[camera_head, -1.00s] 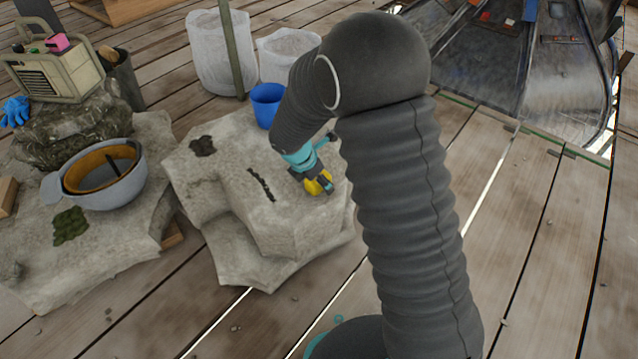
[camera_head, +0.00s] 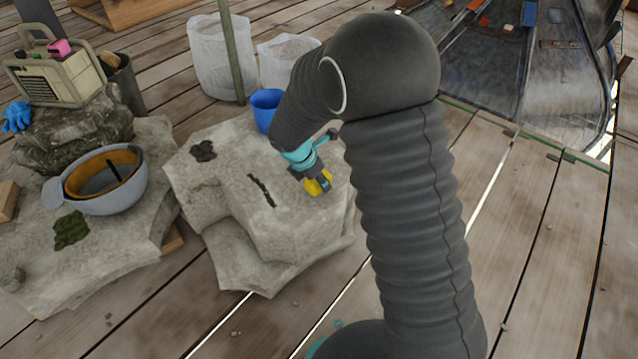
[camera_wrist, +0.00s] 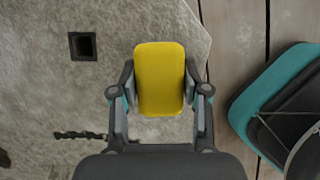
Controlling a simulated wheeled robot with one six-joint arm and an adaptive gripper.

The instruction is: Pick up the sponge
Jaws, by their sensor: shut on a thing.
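The sponge (camera_wrist: 160,75) is a yellow rounded block. In the wrist view it sits upright in the picture between the two fingers of my gripper (camera_wrist: 160,95), which is shut on its sides. In the head view my gripper (camera_head: 312,180) is at the right part of the pale stone block's top, with the yellow sponge (camera_head: 319,184) at its fingertips. I cannot tell whether the sponge touches the stone or is slightly above it. The fingers hide part of the sponge in the head view.
The stone block (camera_head: 225,175) carries dark patches and a blue cup (camera_head: 266,104) at its back edge. White sacks (camera_head: 222,60) stand behind.

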